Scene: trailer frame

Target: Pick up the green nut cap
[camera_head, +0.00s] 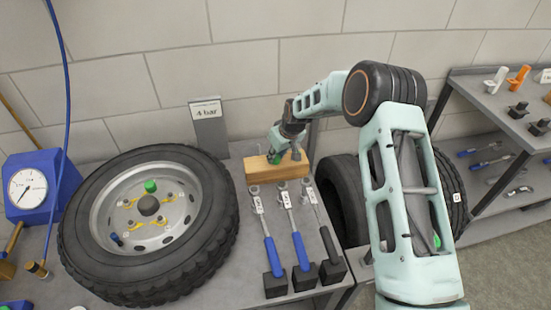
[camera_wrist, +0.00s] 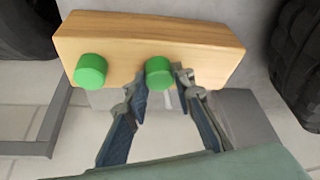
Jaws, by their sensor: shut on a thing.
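A wooden block (camera_wrist: 150,32) holds two green nut caps in the wrist view. One green nut cap (camera_wrist: 159,72) sits between the fingertips of my gripper (camera_wrist: 160,80), which is shut on it. The cap is at or just by the block's face; I cannot tell whether it is clear of it. The other green nut cap (camera_wrist: 90,70) is to the left, apart from the fingers. In the head view the block (camera_head: 260,171) lies on the bench, with my gripper (camera_head: 277,156) over it and a bit of green showing there.
A wheel with a tyre (camera_head: 220,215) lies left of the block, with another green cap (camera_head: 150,186) on its rim. Several wrenches (camera_head: 271,252) lie in front of the block. A "4 bar" sign (camera_head: 207,112) stands behind. Another tyre (camera_head: 345,190) and a shelf (camera_head: 500,110) are at the right.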

